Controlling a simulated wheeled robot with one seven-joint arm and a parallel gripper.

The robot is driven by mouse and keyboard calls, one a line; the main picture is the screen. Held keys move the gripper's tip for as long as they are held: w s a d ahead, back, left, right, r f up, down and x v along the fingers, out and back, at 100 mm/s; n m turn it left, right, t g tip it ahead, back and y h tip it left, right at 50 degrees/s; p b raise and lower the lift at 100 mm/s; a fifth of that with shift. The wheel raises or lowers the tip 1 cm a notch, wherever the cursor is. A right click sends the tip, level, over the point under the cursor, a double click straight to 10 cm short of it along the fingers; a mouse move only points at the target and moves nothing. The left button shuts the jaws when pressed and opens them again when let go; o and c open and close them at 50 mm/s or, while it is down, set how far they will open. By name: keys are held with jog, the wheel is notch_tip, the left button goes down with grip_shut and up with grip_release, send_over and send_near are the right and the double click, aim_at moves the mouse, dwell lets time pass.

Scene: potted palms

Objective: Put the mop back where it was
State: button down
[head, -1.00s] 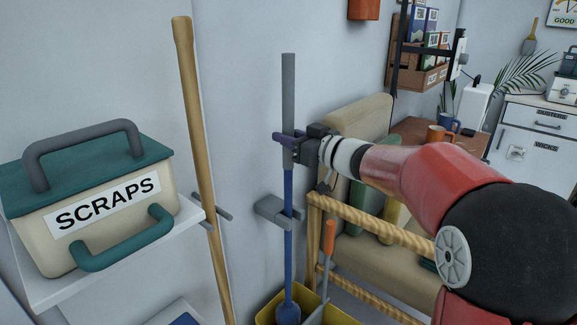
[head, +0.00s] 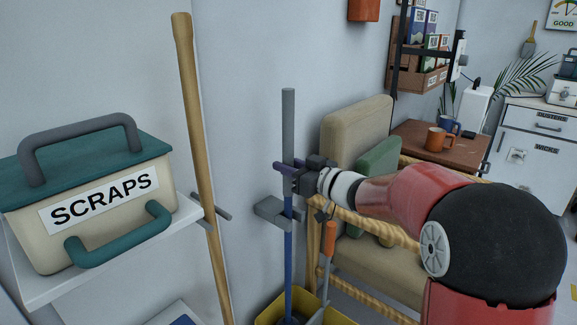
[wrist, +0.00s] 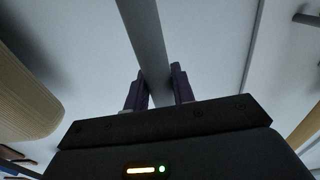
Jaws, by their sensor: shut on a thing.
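The mop (head: 288,125) stands upright close to the wall, with a grey grip at the top and a blue shaft below. My gripper (head: 291,172) is shut on its grey grip. In the wrist view the grey grip (wrist: 146,38) runs between my two fingers (wrist: 160,88). A grey wall holder (head: 270,211) lies just below my gripper, and the shaft passes at its right end. I cannot tell whether the shaft is seated in it. The mop's lower end goes down into the yellow bucket (head: 268,308), its tip cut off or hidden.
A wooden pole (head: 196,120) stands left in another wall bracket (head: 215,213). A SCRAPS box (head: 95,205) sits on a white shelf (head: 80,280) at left. An orange-handled tool (head: 330,240), a rope-wrapped frame (head: 375,225) and a beige chair (head: 355,125) crowd the right.

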jog(key=c, duration=1.2)
grip_release()
jog(key=shift+o, duration=0.2)
